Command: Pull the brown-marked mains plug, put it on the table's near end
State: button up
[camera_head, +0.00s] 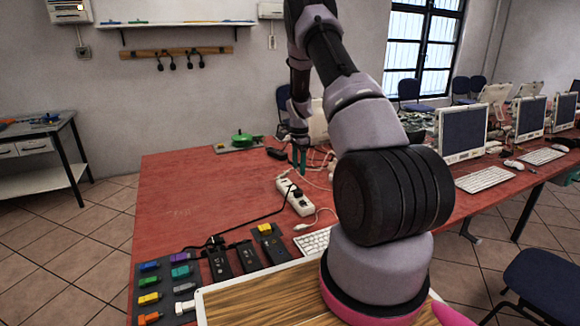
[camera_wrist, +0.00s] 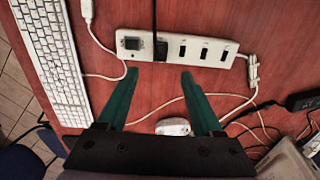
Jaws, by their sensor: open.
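A white power strip (camera_head: 296,197) lies on the red table (camera_head: 190,190). In the wrist view the strip (camera_wrist: 208,62) runs across the top, with several sockets and a dark square part at its left. A black plug (camera_wrist: 161,49) with a black cord sits in it; in the head view a dark plug (camera_head: 297,191) shows on the strip. I cannot make out a brown mark. My gripper (camera_wrist: 159,72) is open and empty, its green fingertips just short of the strip, on either side of the plug's line. In the head view its green fingers (camera_head: 299,157) show beyond the strip.
White cables and a white mouse-like thing (camera_wrist: 173,127) lie near the fingers. A white keyboard (camera_wrist: 50,55) is left in the wrist view. Coloured blocks on a dark board (camera_head: 165,290) and a wooden board (camera_head: 265,298) are at the front. The table's left middle is clear.

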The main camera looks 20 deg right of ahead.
aim_at(298, 190)
notch_tip(298, 190, down, 11)
jog(key=shift+w+f, duration=0.1)
dwell(0.4)
jog(key=shift+c, duration=0.3)
grip_shut()
